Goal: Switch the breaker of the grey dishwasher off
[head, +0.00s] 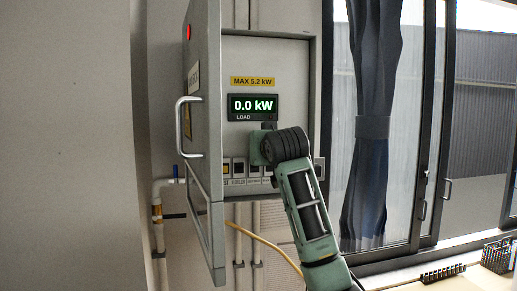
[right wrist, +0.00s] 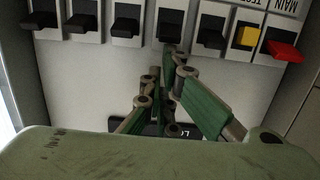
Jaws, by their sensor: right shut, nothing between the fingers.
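The grey breaker box (head: 265,55) hangs open on the wall, its door (head: 203,110) swung out to the left. A row of switches runs along its lower part. In the right wrist view several are black, including one black switch (right wrist: 171,25) just beyond my fingertips; I cannot tell whether they touch it. No dishwasher label is readable, so I cannot tell which switch is the dishwasher's. My right gripper (right wrist: 174,57) is shut and empty. In the head view my right gripper (head: 258,149) is before the panel and hides some switches. My left gripper is out of view.
A yellow switch (right wrist: 248,38) and a red switch labelled MAIN (right wrist: 284,49) end the row. The load display (head: 254,107) reads 0.0 kW, under a "MAX 5.2 kW" label (head: 253,82). The door has a handle (head: 181,128). A curtain (head: 369,130) and window stand right.

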